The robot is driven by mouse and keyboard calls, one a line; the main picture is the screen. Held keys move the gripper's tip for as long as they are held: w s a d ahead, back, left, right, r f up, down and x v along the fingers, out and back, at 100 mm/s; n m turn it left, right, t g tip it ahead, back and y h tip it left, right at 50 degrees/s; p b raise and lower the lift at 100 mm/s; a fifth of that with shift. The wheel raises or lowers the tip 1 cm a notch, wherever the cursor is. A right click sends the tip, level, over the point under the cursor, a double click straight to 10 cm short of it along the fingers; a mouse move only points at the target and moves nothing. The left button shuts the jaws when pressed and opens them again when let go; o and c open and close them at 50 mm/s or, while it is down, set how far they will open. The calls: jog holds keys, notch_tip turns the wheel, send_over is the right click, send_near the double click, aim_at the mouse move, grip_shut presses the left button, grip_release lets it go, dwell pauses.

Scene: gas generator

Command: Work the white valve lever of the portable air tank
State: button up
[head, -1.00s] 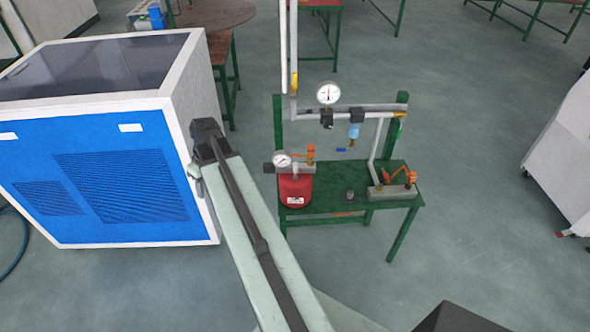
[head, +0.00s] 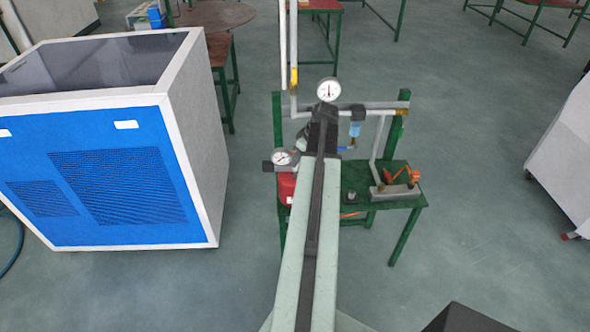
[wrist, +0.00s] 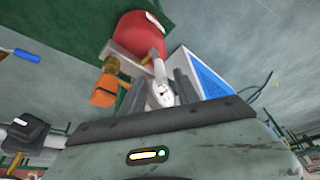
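The red portable air tank (head: 285,190) stands at the left of the green bench, mostly hidden behind my arm in the head view. Its round gauge (head: 281,158) shows left of the arm. In the wrist view the tank (wrist: 137,35) is at the top, with the white valve lever (wrist: 158,66) below it and the gauge face (wrist: 162,93) lower still. My gripper (wrist: 162,88) has its grey fingers apart, with the gauge in view between them. They look empty; the distance to the lever is hard to judge. In the head view the lever is hidden.
The green bench (head: 408,176) also carries a grey block with an orange handle (head: 413,177). Pipes and an upper gauge (head: 329,89) rise behind my gripper. A large blue and white cabinet (head: 125,185) stands at the left. The floor right of the bench is clear.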

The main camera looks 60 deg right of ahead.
aim_at(295, 169)
jog(key=b+x, duration=0.3)
jog(key=x, duration=0.2)
jog(key=shift+s, duration=0.1)
jog(key=shift+r, duration=0.1)
grip_shut()
dwell(1.1)
